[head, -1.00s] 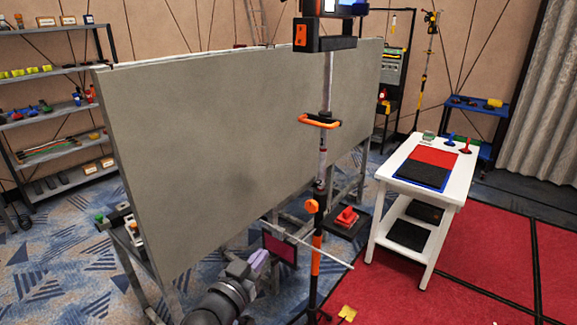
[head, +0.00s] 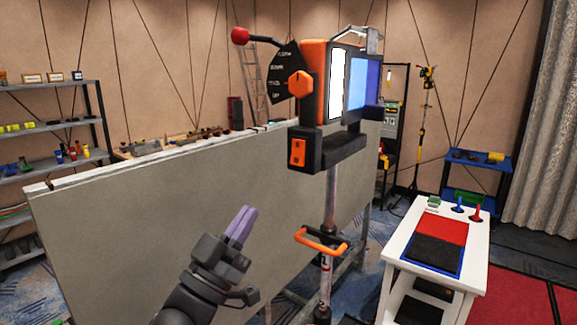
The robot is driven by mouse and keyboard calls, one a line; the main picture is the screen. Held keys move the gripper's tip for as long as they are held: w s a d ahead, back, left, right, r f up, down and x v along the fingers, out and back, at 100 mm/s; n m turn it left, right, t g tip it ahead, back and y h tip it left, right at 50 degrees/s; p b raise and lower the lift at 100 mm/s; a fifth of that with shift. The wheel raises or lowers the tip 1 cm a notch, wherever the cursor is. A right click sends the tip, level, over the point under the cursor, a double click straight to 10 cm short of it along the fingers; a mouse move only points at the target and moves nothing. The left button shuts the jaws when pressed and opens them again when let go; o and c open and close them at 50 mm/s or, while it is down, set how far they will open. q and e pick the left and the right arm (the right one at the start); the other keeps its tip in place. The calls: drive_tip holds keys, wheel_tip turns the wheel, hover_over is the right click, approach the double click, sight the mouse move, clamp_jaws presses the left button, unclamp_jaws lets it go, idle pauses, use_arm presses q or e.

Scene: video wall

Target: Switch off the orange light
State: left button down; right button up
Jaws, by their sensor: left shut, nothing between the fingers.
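The orange light (head: 312,85) stands on top of a pole in the middle of the head view. Its white panel (head: 338,84) glows, and a bluish flap stands open at its right. An orange rocker switch (head: 297,151) sits on the black box at its base. An orange knob with a dial plate and a lever with a red ball are on its left side. My left gripper (head: 243,224) is shut and empty, raised in front of the grey board, below and left of the switch and apart from it. My right gripper is not in view.
The large grey board (head: 130,225) stands behind my left arm and the pole. An orange handle (head: 321,243) sticks out from the pole below the light. A white table (head: 478,262) with a red and black mat stands at right. Shelves are at far left.

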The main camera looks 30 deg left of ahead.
sight(299, 153)
use_arm(q)
drive_tip(key=p+x, duration=0.1)
drive_tip(key=x, duration=0.2)
drive_tip(key=f+p+x, duration=0.1)
drive_tip(key=x, duration=0.3)
drive_tip(key=w+p+x, duration=0.1)
drive_tip(key=p+x, duration=0.1)
drive_tip(key=x, duration=0.2)
drive_tip(key=shift+w+d+f, duration=0.1)
drive_tip(key=shift+f, duration=0.2)
drive_tip(key=shift+w+f, duration=0.15)
drive_tip(key=shift+w, duration=0.35)
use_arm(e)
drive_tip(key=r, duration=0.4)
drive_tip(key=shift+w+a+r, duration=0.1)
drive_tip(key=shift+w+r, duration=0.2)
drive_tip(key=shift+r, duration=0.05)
